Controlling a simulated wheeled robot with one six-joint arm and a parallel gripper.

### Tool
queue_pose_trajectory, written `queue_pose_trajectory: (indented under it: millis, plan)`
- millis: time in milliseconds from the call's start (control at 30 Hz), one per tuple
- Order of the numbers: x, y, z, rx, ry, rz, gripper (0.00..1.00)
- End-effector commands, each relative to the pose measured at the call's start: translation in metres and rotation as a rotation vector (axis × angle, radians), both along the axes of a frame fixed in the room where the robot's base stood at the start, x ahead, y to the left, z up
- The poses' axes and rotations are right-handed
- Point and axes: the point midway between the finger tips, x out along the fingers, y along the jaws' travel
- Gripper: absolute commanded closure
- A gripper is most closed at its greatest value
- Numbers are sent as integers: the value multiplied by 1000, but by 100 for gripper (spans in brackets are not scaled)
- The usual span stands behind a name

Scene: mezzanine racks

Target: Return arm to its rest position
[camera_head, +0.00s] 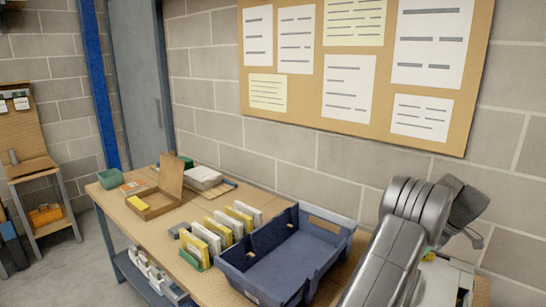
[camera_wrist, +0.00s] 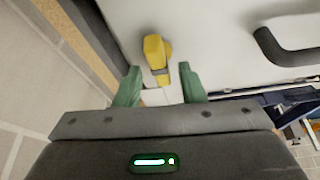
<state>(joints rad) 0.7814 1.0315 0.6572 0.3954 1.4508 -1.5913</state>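My arm rises at the right of the head view, bent over the bench end. My gripper (camera_head: 476,240) is a dark shape there, and its fingertips are hard to make out. In the wrist view my gripper (camera_wrist: 160,75) shows two green fingers spread apart with nothing held between them. A yellow part (camera_wrist: 155,50) on a white surface (camera_wrist: 205,20) shows beyond and between the fingertips, with visible gaps on both sides. A white item (camera_head: 446,280) stands on the bench below my gripper, partly hidden by my arm.
An empty blue tote (camera_head: 285,255) stands on the wooden bench (camera_head: 150,225) left of my arm. Beside it are upright yellow and white packets (camera_head: 222,228) and an open cardboard box (camera_head: 155,200). A block wall with a notice board (camera_head: 310,90) is close behind. A black handle (camera_wrist: 285,50) shows in the wrist view.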

Motion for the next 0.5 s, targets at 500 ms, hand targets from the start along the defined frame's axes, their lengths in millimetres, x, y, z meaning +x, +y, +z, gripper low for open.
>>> queue_pose_trajectory:
  millis: [500]
  plan:
    - [0, 0, 0, -1, 1, -379, 64]
